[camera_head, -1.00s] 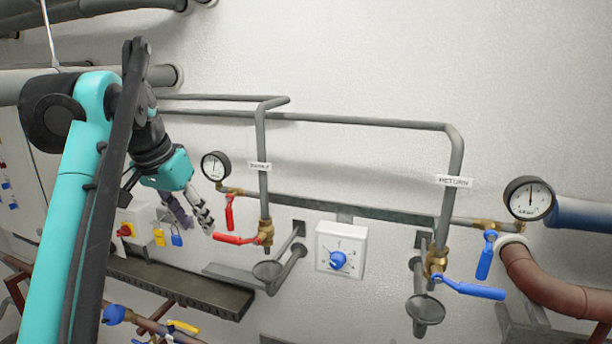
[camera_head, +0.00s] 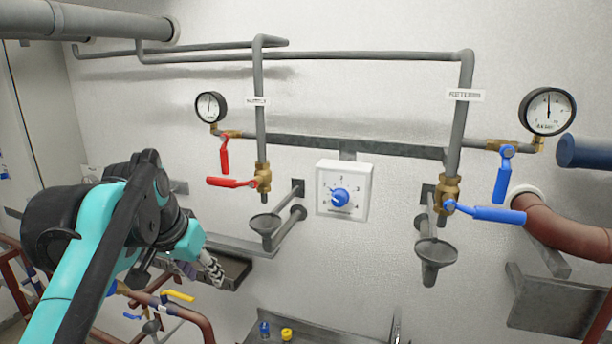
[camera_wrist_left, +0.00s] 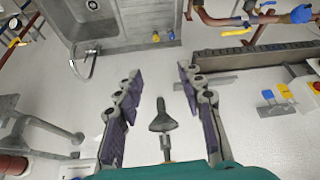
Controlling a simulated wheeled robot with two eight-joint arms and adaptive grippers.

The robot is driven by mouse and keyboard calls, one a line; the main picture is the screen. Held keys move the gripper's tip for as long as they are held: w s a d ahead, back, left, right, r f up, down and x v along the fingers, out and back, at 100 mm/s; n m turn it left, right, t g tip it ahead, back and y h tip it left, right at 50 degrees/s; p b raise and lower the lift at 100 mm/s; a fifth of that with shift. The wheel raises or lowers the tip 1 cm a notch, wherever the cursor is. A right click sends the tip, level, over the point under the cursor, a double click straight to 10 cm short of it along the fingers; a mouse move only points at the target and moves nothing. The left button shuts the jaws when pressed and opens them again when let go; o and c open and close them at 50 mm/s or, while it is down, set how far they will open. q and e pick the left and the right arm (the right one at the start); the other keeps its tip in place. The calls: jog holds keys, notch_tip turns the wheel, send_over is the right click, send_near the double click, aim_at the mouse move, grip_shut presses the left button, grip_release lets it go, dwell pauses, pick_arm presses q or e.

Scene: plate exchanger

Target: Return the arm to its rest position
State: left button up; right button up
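My left arm (camera_head: 95,245), teal and black, comes in from the lower left of the head view. Its elbow is bent, and its gripper (camera_head: 207,268) points down to the right, in front of the wall and below the red-handled valve. In the left wrist view the two fingers of this gripper (camera_wrist_left: 160,76) are spread apart with nothing between their pads. A grey drain funnel (camera_wrist_left: 163,120) shows in the gap, farther off behind the fingers. The right arm and gripper are not in view.
Red (camera_head: 232,183) and blue (camera_head: 490,213) valve levers, two gauges and a white dial box (camera_head: 343,190) are on the wall. Grey funnels (camera_head: 436,252) stick out below. A sink (camera_wrist_left: 140,22) and red pipes (camera_head: 195,322) lie lower. Air right of my gripper looks clear.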

pick_arm(q)
jog(key=s+f+b, duration=0.4)
jog(key=f+b, duration=0.3)
jog(key=f, duration=1)
jog(key=s+d+f+n+t+b, duration=0.1)
jog(key=s+f+b, duration=0.4)
jog(key=f, duration=1.3)
jog(key=s+f+n+t+b, duration=0.1)
jog(key=s+f+b, duration=0.4)
jog(key=f+b, duration=0.6)
notch_tip(320, 180, down, 6)
jog(key=shift+s+d+f+y, duration=0.15)
jog(key=shift+s+d+y, duration=0.1)
jog(key=shift+d+y, duration=0.15)
